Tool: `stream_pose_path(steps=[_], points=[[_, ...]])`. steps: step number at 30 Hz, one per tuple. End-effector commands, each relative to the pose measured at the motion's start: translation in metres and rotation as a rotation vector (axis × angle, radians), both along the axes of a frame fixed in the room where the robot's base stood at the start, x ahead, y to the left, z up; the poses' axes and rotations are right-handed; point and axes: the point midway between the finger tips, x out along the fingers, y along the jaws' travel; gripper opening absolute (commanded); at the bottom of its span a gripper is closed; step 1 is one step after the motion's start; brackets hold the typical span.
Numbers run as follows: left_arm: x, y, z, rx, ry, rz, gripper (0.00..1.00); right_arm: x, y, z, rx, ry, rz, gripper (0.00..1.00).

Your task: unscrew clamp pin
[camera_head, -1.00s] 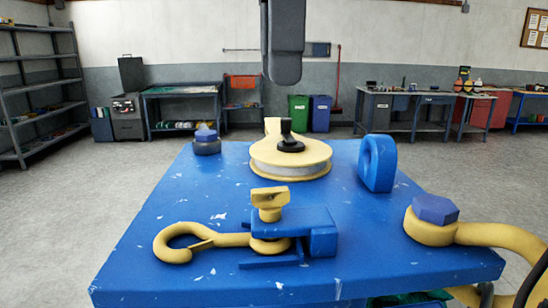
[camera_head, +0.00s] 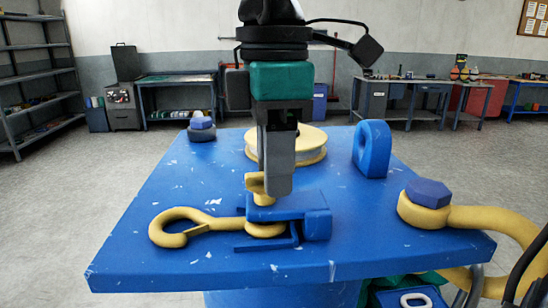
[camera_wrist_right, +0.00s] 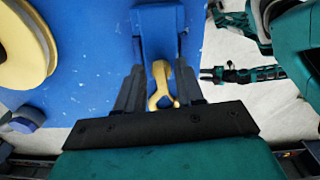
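The yellow clamp pin (camera_head: 258,190) stands upright in the blue clamp block (camera_head: 300,212) on the blue table. The pin also shows in the right wrist view (camera_wrist_right: 161,82), with a forked head. My right gripper (camera_head: 275,188) points down over the pin, its fingertips at the height of the pin head. In the right wrist view the two fingers (camera_wrist_right: 160,90) stand apart, one on each side of the pin head; I cannot tell whether they touch it. The fingers partly hide the pin in the head view. My left gripper does not show.
A yellow hook (camera_head: 178,228) joins the clamp at the left. Behind the gripper is a yellow pulley (camera_head: 315,147). A blue ring (camera_head: 371,150) and a large blue-headed bolt (camera_head: 428,193) stand at the right. The table's front left (camera_head: 150,265) is bare.

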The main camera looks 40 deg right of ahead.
Motion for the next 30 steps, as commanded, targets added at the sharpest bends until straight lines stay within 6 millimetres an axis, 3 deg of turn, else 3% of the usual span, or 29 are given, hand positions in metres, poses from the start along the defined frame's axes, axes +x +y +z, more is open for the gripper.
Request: stream_pose_path(steps=[6, 17, 30], points=[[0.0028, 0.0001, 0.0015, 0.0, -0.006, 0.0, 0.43, 0.0001, 0.0, -0.0001, 0.0, 0.0, 0.0, 0.35], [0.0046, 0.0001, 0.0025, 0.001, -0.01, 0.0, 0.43, 0.0001, 0.0, 0.0002, 0.0, 0.001, 0.0, 0.01], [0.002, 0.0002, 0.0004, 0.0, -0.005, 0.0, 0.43, 0.0003, -0.0001, 0.0, 0.0, 0.001, 0.019, 0.0]])
